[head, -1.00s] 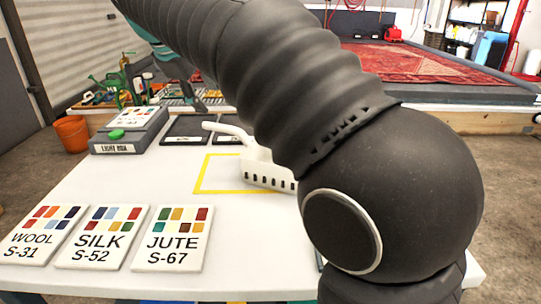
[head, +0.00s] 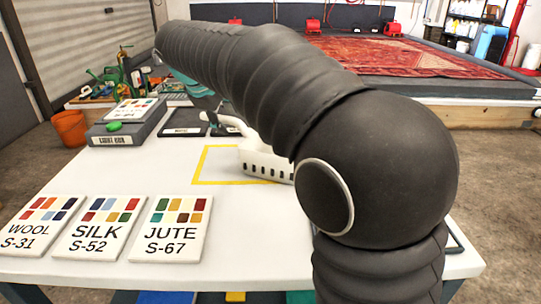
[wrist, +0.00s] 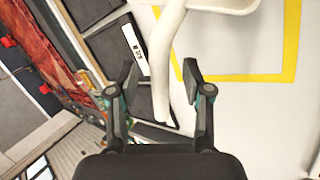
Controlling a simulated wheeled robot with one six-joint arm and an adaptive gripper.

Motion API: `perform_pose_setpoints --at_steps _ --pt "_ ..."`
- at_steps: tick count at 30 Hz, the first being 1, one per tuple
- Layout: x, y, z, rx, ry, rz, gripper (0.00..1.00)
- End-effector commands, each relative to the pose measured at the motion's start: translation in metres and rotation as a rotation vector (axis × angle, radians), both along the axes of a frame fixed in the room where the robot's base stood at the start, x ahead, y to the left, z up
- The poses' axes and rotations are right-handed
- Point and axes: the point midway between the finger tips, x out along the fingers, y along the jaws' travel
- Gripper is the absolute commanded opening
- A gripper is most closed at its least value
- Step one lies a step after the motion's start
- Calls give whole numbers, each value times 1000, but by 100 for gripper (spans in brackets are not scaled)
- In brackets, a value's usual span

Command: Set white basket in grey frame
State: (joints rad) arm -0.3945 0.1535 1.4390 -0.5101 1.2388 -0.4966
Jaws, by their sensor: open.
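The white basket (head: 262,162) stands on the white table inside a yellow outline, its right part hidden behind my arm. Its long white handle points left and back in the head view. In the wrist view the handle (wrist: 160,75) runs between the two fingers of my gripper (wrist: 160,80), with gaps visible on both sides. My gripper is open and mostly hidden by my arm in the head view. A dark grey frame edge (head: 456,238) shows at the table's right side, mostly hidden by my arm; I cannot tell its full shape.
Wool, silk and jute sample cards (head: 98,228) lie at the table's front left. An orange bucket (head: 69,130) stands on the floor.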

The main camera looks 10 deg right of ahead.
Motion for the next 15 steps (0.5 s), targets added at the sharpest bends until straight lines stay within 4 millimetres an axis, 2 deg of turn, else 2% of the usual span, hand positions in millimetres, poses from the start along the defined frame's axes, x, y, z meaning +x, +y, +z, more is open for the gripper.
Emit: perform_pose_setpoints --at_steps 4,11,12,15 --pt "5 -4 -10 1 0 1 50" --pt "6 -4 -11 0 0 1 50" --pt "6 -4 -11 0 0 1 45" --pt "6 -4 -11 0 0 1 20"
